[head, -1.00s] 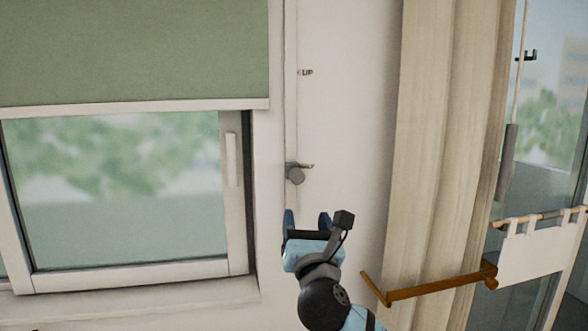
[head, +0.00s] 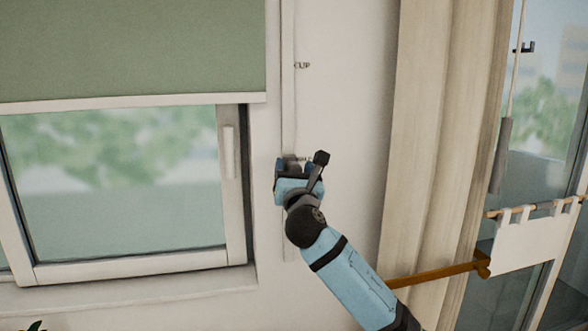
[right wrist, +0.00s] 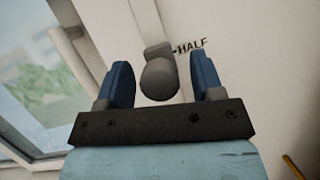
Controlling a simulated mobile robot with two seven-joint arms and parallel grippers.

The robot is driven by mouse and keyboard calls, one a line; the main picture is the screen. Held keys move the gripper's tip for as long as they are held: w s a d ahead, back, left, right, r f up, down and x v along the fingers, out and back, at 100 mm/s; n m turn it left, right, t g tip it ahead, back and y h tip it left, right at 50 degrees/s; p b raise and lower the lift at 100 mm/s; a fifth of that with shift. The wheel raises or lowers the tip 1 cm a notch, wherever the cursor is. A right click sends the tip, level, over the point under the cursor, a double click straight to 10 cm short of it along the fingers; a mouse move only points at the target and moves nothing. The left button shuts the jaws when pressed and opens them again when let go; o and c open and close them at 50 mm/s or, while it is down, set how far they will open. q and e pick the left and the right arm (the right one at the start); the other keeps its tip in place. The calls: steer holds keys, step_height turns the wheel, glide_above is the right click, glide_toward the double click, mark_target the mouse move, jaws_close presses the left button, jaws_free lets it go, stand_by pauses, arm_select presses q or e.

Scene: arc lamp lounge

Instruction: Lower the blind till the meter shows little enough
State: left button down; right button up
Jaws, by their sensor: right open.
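The green blind (head: 130,48) hangs partway down the window in the head view, its pale bottom bar (head: 130,104) above the open glass. A grey round knob (right wrist: 159,80) sits on the wall track (head: 288,100), beside a mark reading HALF. My right gripper (head: 295,168) is at the knob and mostly hides it in the head view. In the right wrist view, its open blue fingers (right wrist: 164,85) stand on either side of the knob, with visible gaps on both sides. No meter is in view. My left gripper is not in view.
An UP mark (head: 302,65) is higher on the track. A window handle (head: 229,152) is left of my gripper. To the right are a beige curtain (head: 425,130), a brown bar (head: 440,274) and a hanging white cloth (head: 530,240). The wall around the track is clear.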

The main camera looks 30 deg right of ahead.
jaws_close()
step_height(320, 180, down, 11)
steer(key=b, duration=0.4)
steer(key=shift+f, duration=0.15)
jaws_free()
